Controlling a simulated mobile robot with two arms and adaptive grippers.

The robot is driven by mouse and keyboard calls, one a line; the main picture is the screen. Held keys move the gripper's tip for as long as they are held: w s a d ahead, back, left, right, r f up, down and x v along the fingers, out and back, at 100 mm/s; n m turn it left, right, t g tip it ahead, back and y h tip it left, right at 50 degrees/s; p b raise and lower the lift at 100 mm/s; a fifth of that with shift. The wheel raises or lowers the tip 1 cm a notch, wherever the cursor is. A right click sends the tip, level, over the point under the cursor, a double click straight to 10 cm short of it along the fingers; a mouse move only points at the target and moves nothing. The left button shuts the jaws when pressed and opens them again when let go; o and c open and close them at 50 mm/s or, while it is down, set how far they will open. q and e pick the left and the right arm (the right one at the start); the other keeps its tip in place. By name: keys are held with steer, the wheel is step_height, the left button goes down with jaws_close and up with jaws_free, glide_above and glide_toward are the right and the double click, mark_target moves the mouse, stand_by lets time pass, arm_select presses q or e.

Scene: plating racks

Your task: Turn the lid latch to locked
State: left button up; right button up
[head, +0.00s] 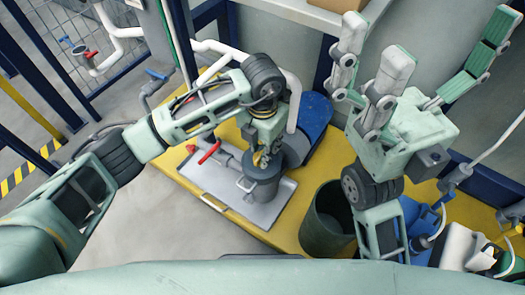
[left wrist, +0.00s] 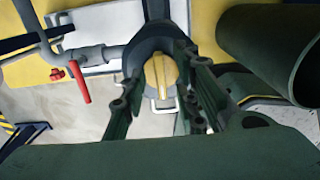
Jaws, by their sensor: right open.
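The lid latch is a round yellow knob (left wrist: 160,77) with a raised ridge, on top of a dark grey pot (head: 264,186). In the left wrist view the ridge runs nearly up and down the picture. In the head view only a bit of yellow latch (head: 258,159) shows under my left gripper (head: 264,152). That gripper points down over the pot. In the left wrist view the fingers of the left gripper (left wrist: 158,88) stand apart on either side of the knob, with gaps visible. My right gripper (head: 436,40) is open and empty, raised with fingers up at the right.
The pot stands on a grey tray (head: 226,190) on a yellow platform (head: 190,172). A pipe with a red-handled valve (head: 209,152) reaches the pot from the left. A dark green open bin (head: 328,222) stands to its right. A blue object (head: 316,118) lies behind.

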arm_select(q)
steer(key=shift+f, duration=0.4)
steer(key=shift+c, duration=0.5)
jaws_close()
